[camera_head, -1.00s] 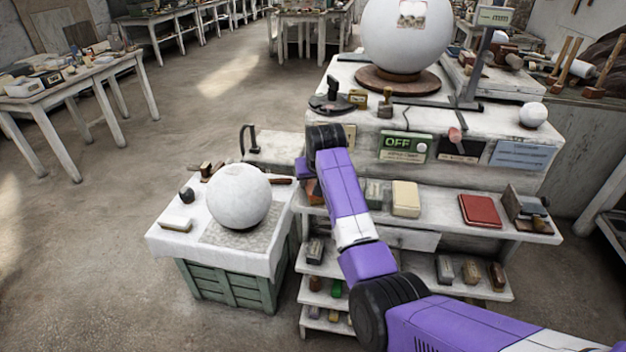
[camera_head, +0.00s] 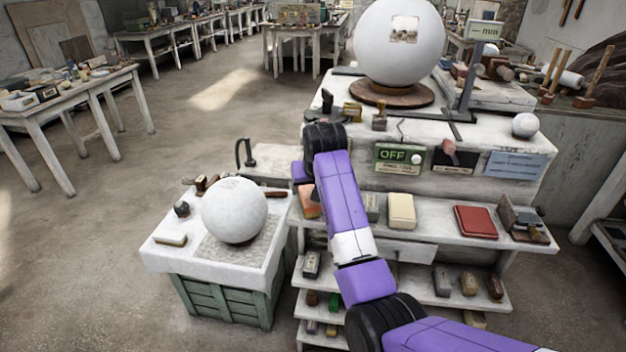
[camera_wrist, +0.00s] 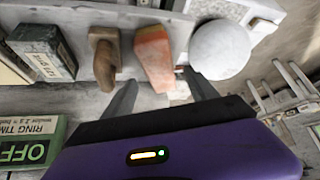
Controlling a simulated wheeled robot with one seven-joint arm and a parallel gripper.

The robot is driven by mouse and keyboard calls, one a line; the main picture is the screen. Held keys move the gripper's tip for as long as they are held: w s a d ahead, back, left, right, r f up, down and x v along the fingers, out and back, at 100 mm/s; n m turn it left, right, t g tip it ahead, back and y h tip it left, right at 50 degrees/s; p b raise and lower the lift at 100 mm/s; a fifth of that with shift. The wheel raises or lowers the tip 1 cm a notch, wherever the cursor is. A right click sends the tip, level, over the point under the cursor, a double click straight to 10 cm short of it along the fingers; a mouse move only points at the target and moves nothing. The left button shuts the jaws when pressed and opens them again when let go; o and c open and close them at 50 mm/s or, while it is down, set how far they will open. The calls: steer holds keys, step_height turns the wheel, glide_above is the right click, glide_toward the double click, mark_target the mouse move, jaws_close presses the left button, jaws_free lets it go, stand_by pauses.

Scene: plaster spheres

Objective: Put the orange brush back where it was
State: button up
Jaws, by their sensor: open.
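An orange, block-like thing, which I take for the orange brush (camera_wrist: 153,55), lies on the shelf in the wrist view, ahead of my gripper (camera_wrist: 161,92). My gripper is open, with its two fingers apart and nothing held between them. The brush is beyond the fingertips, roughly in line with the gap. In the head view the brush (camera_head: 308,202) shows at the left end of the upper shelf (camera_head: 436,222), partly covered by my arm. My fingers are hidden in that view.
A brown wooden-handled tool (camera_wrist: 105,58) and a dark box (camera_wrist: 42,50) lie left of the brush in the wrist view. A white sphere (camera_head: 234,211) rests on the cloth-covered crate (camera_head: 160,258). A cream block (camera_head: 402,211) and red book-like block (camera_head: 475,221) share the shelf.

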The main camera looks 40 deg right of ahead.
mark_target(308, 195)
steer(key=v, duration=0.6)
steer(key=shift+r, duration=0.2)
steer(key=w+d+r+t+h, duration=0.2)
steer(key=w+r+t, duration=0.2)
steer(key=r, duration=0.2)
steer(key=s+a+f+n+t+y, duration=0.15)
steer(key=s+a+f+t, duration=0.25)
steer(key=s+a, duration=0.45)
steer(key=s+a+f+n+t+h, duration=0.1)
steer(key=s+a+f+n+t, duration=0.25)
steer(key=s+a, duration=0.45)
steer(key=s+a+f+y, duration=0.1)
steer(key=s+a, duration=0.2)
steer(key=s, duration=0.8)
steer(key=s+a+f+g+y, duration=0.1)
steer(key=s+a, duration=0.3)
steer(key=s, duration=0.7)
steer(key=s+a+f+n+g+y, duration=0.1)
steer(key=s+a+f+y, duration=0.1)
steer(key=s, duration=0.9)
steer(key=shift+a+f+y, duration=0.35)
steer(key=shift+a+f, duration=0.35)
steer(key=shift+a, duration=0.05)
